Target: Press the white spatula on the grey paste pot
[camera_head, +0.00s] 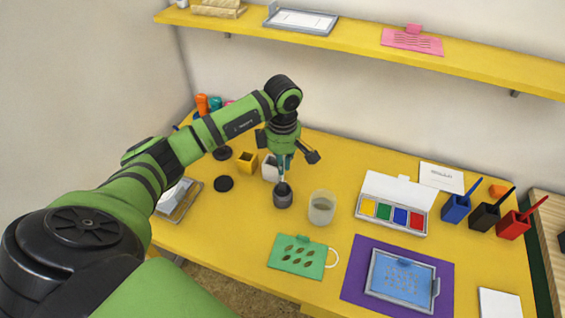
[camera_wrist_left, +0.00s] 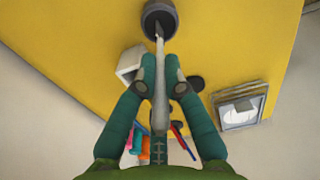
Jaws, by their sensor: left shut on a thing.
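My left gripper (camera_head: 284,166) points down over the table and is shut on the white spatula (camera_wrist_left: 160,95), seen in the left wrist view between the teal fingers (camera_wrist_left: 161,70). The spatula's far end reaches the grey paste pot (camera_head: 283,198). In the wrist view the pot (camera_wrist_left: 151,8) is at the top edge and the spatula tip overlaps its opening. I cannot tell whether the tip touches the paste. The pot stands upright on the yellow table. My right gripper is not in view.
A white holder (camera_head: 269,170) and a yellow one (camera_head: 247,162) stand just left of the pot. A translucent cup (camera_head: 322,208) stands to its right. A green stencil card (camera_head: 297,257) lies in front. A paint box (camera_head: 394,213) is further right.

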